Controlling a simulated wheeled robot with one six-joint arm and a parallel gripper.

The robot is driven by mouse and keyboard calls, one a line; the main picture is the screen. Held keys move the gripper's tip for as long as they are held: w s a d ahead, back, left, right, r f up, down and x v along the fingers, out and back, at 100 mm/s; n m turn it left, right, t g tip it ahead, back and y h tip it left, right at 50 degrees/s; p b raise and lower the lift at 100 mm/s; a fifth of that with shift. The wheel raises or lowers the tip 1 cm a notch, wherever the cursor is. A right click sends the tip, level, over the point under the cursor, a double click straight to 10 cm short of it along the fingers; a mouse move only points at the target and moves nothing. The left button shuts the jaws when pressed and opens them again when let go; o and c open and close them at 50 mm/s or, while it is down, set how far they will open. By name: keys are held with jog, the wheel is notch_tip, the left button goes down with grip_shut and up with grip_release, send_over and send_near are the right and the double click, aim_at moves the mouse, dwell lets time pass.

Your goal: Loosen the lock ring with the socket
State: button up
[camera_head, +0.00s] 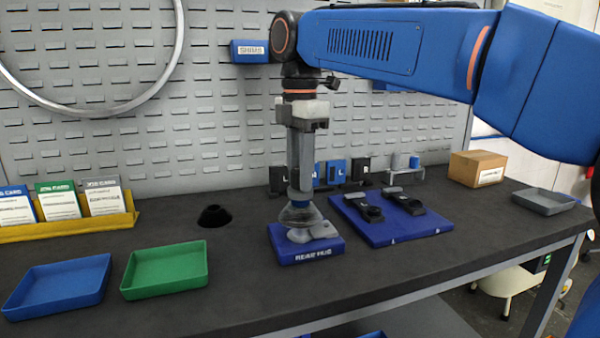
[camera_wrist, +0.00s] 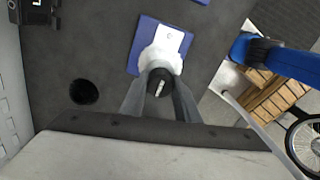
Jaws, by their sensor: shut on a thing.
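My gripper (camera_head: 300,190) points straight down over the blue block labelled REAR HUB (camera_head: 307,257). In the wrist view my two fingers (camera_wrist: 160,92) close from both sides on a dark round piece with a pale slot, which looks like the socket (camera_wrist: 161,74). In the head view a grey, dome-like part (camera_head: 300,215) sits under the fingertips, with a pale metal piece (camera_head: 322,231) on the block below it. The blue block also shows in the wrist view (camera_wrist: 134,55). The lock ring is hidden or cannot be told apart. Whether the socket touches it is unclear.
A black cone-shaped holder (camera_head: 214,215) stands to the left. Green (camera_head: 165,270) and blue (camera_head: 57,285) trays lie at front left. A blue mat (camera_head: 405,232) with two black tools is at right. Small upright blocks and a pegboard (camera_head: 230,110) stand behind.

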jog(key=shift+o, duration=0.3)
jog(key=shift+f, duration=0.5)
dwell(0.7)
grip_shut()
jog(key=n, duration=0.6)
jog(key=shift+f+n, duration=0.15)
jog(key=shift+n, duration=0.15)
jog(key=n, duration=0.6)
jog(key=shift+r, duration=0.3)
dwell(0.7)
jog(key=shift+r, duration=0.4)
jog(key=shift+r, duration=0.35)
